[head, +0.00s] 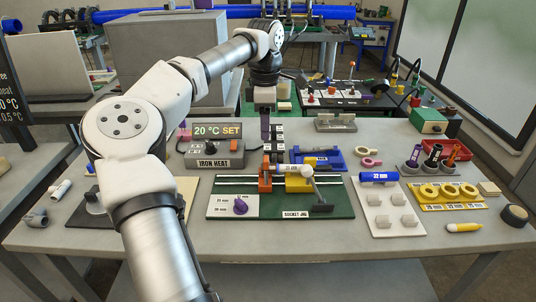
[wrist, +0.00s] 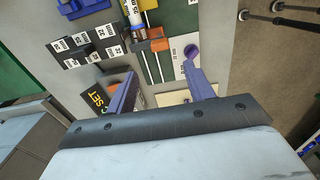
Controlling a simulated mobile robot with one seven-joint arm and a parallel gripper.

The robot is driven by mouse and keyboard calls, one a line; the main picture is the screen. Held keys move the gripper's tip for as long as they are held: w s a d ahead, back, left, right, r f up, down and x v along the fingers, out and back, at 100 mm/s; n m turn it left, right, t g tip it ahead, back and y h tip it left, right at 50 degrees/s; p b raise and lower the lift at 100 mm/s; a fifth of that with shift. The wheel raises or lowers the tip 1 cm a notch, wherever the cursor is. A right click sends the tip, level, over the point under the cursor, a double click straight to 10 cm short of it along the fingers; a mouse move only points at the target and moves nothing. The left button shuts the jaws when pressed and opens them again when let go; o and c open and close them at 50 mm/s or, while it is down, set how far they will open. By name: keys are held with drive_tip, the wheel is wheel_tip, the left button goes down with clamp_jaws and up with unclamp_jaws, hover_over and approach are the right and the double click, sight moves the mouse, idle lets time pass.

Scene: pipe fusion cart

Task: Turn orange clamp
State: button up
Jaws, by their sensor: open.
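In the wrist view the orange clamp (wrist: 152,44) shows near the top centre, partly cropped around by the pipe and yellow part. My gripper (head: 265,138) hangs pointing down behind and above the clamp, apart from it. In the wrist view my gripper (wrist: 162,76) has its two purple fingers spread wide, with nothing between them.
The iron heater box (head: 213,152) stands just left of my gripper, and the blue tray (head: 322,160) to its right. A purple knob (head: 241,205) sits on the jig's front left. A grey-headed lever (head: 320,205) lies at the jig's right.

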sight(266, 158)
wheel_tip(266, 158, down, 10)
drive_tip(key=shift+d+f+p, duration=0.1)
drive_tip(key=shift+f+p, duration=0.05)
drive_tip(key=shift+p, duration=0.85)
drive_tip(key=c, duration=1)
